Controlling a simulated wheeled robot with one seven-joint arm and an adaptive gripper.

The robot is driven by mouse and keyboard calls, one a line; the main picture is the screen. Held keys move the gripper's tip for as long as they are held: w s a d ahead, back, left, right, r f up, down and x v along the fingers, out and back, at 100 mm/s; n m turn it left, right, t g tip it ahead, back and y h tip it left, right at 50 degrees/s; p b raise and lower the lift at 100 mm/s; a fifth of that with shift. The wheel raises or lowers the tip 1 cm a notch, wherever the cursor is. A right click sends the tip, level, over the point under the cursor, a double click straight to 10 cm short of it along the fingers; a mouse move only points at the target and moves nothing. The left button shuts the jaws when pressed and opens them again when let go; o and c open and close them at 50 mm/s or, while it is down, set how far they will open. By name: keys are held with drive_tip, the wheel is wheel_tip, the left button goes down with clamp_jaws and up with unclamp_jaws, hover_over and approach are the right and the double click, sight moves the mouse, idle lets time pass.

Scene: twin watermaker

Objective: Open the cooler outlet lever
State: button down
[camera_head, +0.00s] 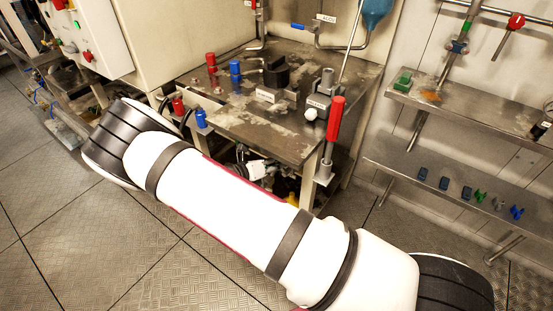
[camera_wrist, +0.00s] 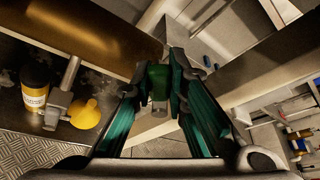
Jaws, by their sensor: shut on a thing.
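My gripper (camera_wrist: 160,66) shows in the wrist view, its two dark fingers with teal inner sides reaching forward. It is shut on a green handle (camera_wrist: 158,80) with a short grey stub at its near end. The handle lies between the fingertips. I take it for the cooler outlet lever, but no label on it can be read. Whether the lever stands open or closed cannot be told. In the head view my white arm crosses the foreground, and neither my gripper nor this green handle can be made out there.
In the wrist view a yellow-labelled jar (camera_wrist: 35,95) and a yellow funnel-like piece (camera_wrist: 86,114) are at left. In the head view a metal bench (camera_head: 300,148) carries red and blue knobs and a red-handled lever (camera_head: 335,118). Steel shelves (camera_head: 470,115) line the right wall.

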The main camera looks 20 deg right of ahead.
drive_tip(key=shift+s, duration=0.15)
idle(0.4)
drive_tip(key=c, duration=1.6)
unclamp_jaws()
drive_tip(key=shift+o, duration=0.2)
drive_tip(key=v, duration=1.2)
drive_tip(key=shift+d, duration=0.1)
